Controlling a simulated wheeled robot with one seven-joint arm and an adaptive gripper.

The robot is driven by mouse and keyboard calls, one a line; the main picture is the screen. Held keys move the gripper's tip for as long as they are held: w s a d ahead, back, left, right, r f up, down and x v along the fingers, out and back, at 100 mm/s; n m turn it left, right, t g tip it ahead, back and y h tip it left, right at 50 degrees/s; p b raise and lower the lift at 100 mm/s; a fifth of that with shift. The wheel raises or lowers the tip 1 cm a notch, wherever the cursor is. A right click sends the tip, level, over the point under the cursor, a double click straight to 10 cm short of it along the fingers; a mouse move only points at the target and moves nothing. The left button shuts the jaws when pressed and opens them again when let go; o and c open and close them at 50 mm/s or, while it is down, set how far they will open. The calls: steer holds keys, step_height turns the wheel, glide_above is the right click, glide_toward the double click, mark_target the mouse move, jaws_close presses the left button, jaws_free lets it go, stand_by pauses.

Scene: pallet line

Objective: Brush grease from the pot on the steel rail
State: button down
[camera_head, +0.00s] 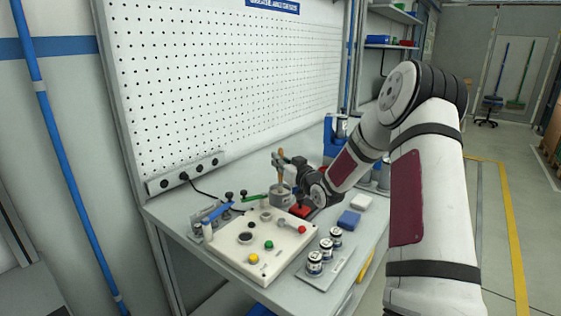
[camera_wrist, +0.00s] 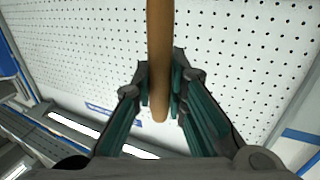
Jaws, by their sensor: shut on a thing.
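My gripper (camera_head: 283,160) is shut on the wooden handle of a brush (camera_head: 281,179). The handle also shows upright between the green-lined fingers of my gripper (camera_wrist: 160,88) in the wrist view (camera_wrist: 159,45). The brush hangs down over a grey pot (camera_head: 281,196) on the bench, and its lower end seems to be inside the pot's rim. The bristles are hidden. I cannot clearly pick out the steel rail; a long, low fixture (camera_head: 212,215) with blue parts and dark knobs lies left of the pot, and may be it.
A pale board (camera_head: 245,264) with coloured knobs fills the bench front. Several small jars (camera_head: 326,250) stand on a tray at its right. A perforated panel (camera_head: 230,75) rises behind.

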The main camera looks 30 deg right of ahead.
steer(key=shift+r+p, duration=1.8)
steer(key=shift+r, duration=1.7)
